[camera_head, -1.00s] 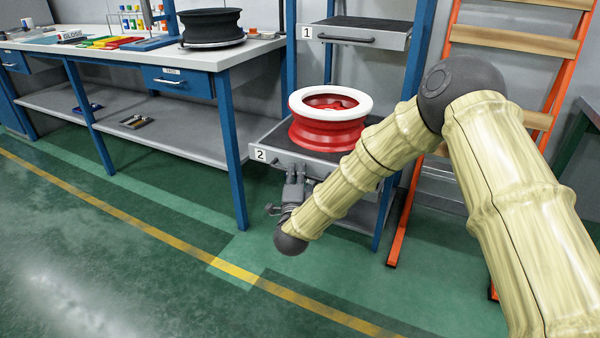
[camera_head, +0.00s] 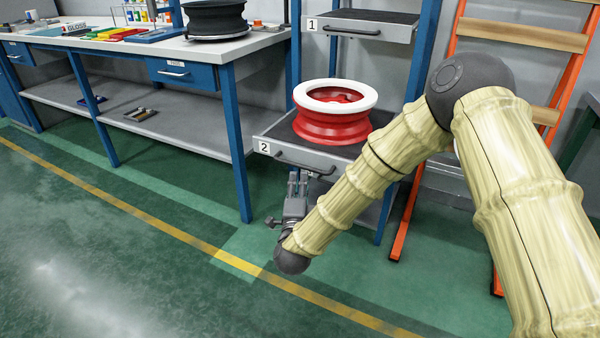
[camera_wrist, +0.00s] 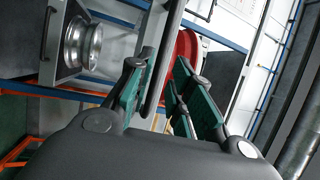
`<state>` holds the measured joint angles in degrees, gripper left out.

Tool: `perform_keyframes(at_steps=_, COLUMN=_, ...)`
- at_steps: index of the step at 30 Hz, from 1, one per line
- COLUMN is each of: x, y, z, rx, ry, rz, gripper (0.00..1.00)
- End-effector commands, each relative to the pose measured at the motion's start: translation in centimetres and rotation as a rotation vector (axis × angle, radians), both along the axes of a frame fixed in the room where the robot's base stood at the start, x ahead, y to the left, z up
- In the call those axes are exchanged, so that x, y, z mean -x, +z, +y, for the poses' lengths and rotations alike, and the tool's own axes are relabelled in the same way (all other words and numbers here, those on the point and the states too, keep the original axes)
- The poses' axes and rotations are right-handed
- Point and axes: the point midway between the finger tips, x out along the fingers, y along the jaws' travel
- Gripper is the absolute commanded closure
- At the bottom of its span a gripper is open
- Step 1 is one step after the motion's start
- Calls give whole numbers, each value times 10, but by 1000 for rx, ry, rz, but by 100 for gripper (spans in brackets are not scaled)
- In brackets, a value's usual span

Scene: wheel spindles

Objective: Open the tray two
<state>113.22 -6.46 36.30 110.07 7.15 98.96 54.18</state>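Tray two (camera_head: 268,132), grey and labelled 2, sticks out of the blue rack with a red and white wheel (camera_head: 330,127) on it. Its dark handle (camera_head: 318,168) runs along the front. My gripper (camera_head: 298,177) points up just below and in front of the handle. In the wrist view my gripper (camera_wrist: 162,62) has its green-padded fingers apart, and a dark handle bar (camera_wrist: 157,72) shows between them in the picture. I cannot tell whether the fingers touch it. The red wheel also shows in the wrist view (camera_wrist: 184,52).
Tray one (camera_head: 372,38), empty, is above tray two. A workbench (camera_head: 200,48) with a black wheel (camera_head: 214,18) stands at the left. An orange ladder (camera_head: 408,215) stands at the right. Green floor in front is clear. A silver wheel (camera_wrist: 83,45) shows in the wrist view.

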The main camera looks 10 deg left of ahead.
Motion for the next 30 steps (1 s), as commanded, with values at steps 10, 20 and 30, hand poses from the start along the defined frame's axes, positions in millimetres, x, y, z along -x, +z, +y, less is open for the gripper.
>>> perform_keyframes(at_steps=10, x=45, y=-8, z=-6, rx=0, ry=0, rz=1, gripper=79)
perform_keyframes(at_steps=20, x=51, y=-9, z=-7, rx=0, ry=-1, rz=0, gripper=79)
perform_keyframes(at_steps=30, x=52, y=-16, z=-10, rx=21, ry=3, rz=14, gripper=79)
